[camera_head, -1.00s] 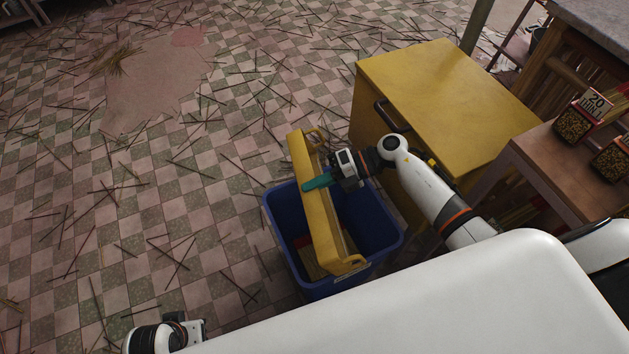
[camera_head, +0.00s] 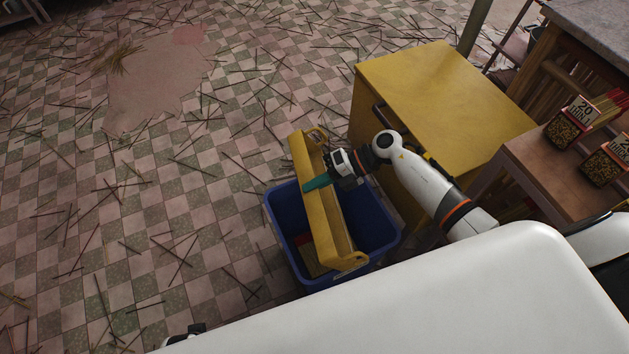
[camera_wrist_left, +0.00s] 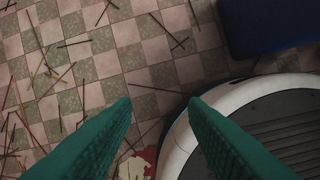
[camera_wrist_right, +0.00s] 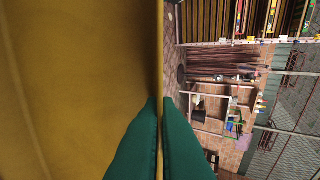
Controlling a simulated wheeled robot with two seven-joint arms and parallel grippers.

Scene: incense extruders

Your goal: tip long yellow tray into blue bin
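The long yellow tray (camera_head: 318,213) is held tilted on its side above the blue bin (camera_head: 376,225), spanning its opening. My right gripper (camera_head: 312,184) is shut on the tray's long wall at about its middle; the right wrist view shows the green fingers (camera_wrist_right: 161,105) pinching the wall's edge, with the yellow tray face (camera_wrist_right: 80,80) filling the left. Some light brown sticks or a bundle (camera_head: 311,256) show in the bin's near left part. My left gripper (camera_wrist_left: 158,102) is open and empty over the floor.
A yellow cabinet (camera_head: 440,95) stands right behind the bin. A brown table (camera_head: 560,170) with boxes of sticks (camera_head: 571,124) is at the right. Loose sticks litter the checkered floor (camera_head: 130,220), which is otherwise open at the left.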

